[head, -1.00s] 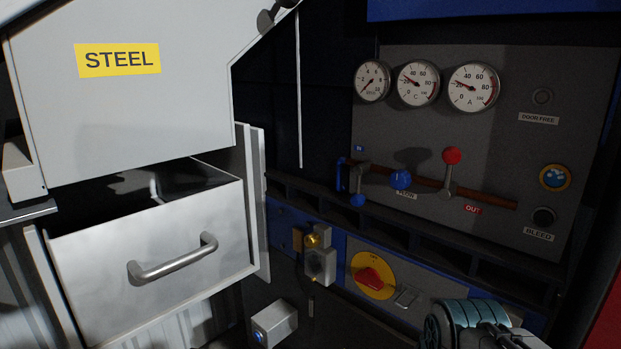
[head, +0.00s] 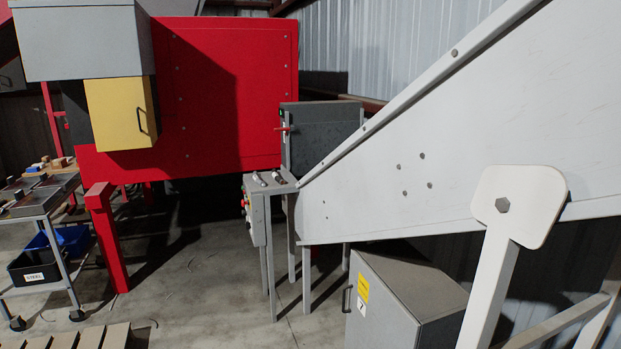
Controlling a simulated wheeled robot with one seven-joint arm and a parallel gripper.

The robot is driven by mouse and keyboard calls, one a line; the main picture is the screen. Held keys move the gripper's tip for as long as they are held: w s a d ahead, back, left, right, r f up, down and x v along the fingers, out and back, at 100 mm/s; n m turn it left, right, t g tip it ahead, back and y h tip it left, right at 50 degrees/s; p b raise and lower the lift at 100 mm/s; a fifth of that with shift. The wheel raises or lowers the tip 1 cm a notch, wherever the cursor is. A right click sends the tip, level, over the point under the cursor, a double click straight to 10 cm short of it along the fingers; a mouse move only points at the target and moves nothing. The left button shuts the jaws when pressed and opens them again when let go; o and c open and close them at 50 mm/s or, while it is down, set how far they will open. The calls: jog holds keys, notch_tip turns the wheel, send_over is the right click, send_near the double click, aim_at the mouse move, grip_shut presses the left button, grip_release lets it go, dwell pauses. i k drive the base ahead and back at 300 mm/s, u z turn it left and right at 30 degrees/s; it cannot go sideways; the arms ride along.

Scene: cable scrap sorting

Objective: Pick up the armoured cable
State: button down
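I cannot make out the armoured cable in the head view. A few thin dark strands (head: 152,322) lie on the floor at lower left, too small to identify. My gripper is not in view, so I cannot see whether it holds anything.
A red machine (head: 235,95) with a yellow box (head: 122,112) stands at left centre. A grey sloped chute (head: 440,150) fills the right, above a grey cabinet (head: 390,310). A trolley (head: 42,205) and black STEEL bin (head: 35,270) stand at left. Concrete floor (head: 190,285) is open between.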

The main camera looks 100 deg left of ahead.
aim_at(278, 180)
jog(key=u, duration=4.05)
jog(key=i, duration=4.1)
jog(key=z, duration=0.55)
jog(key=i, duration=0.95)
jog(key=z, duration=0.1)
